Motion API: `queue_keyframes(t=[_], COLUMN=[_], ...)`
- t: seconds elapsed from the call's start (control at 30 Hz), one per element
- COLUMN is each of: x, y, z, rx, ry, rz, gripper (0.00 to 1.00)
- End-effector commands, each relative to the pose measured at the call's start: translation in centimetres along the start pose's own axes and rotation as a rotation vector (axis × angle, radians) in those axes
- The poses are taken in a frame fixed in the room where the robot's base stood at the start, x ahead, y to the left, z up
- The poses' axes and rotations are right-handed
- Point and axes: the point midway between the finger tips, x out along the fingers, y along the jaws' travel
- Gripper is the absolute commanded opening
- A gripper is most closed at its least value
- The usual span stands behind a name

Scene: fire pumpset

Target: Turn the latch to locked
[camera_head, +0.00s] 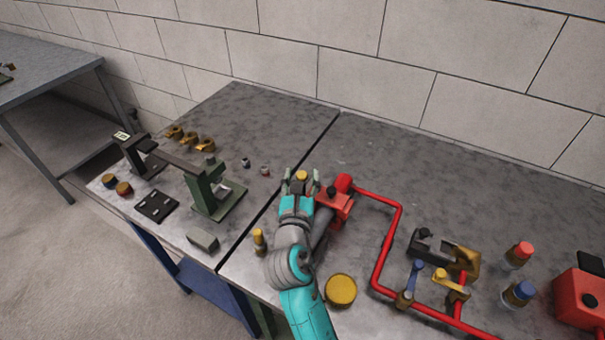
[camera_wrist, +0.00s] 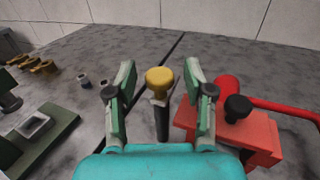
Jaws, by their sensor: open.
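My gripper (camera_head: 301,183) is open, its fingers apart, over the table near the red pump body. In the wrist view my gripper (camera_wrist: 160,88) has a yellow round knob (camera_wrist: 158,78) on a dark upright stem showing between its fingers, with gaps on both sides. I cannot tell whether the knob is level with the fingertips or beyond them. No part is clearly marked as the latch. A dark and brass bracket assembly (camera_head: 432,243) stands farther right on the table, away from my gripper; its small parts are hard to tell apart.
The red pump body (camera_wrist: 240,135) with a black knob is close to my right finger. A red pipe (camera_head: 391,232) runs rightward from it. A green stand (camera_head: 205,190) is to the left. A yellow disc (camera_head: 340,290) lies beside my arm. The back of the table is clear.

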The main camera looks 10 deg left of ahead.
Motion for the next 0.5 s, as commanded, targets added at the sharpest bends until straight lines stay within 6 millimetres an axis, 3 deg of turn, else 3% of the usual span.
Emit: queue_keyframes(t=[0.13,0.43,0.47,0.5], x=[1.02,1.22,1.22,1.22], y=[-0.05,-0.04,-0.04,-0.04], z=[0.05,0.00,0.00,0.00], rx=[0.000,0.000,0.000,0.000], ry=[-0.001,0.000,0.000,0.000], rz=[-0.001,0.000,0.000,0.000], gripper=[0.53,0.53,0.50,0.40])
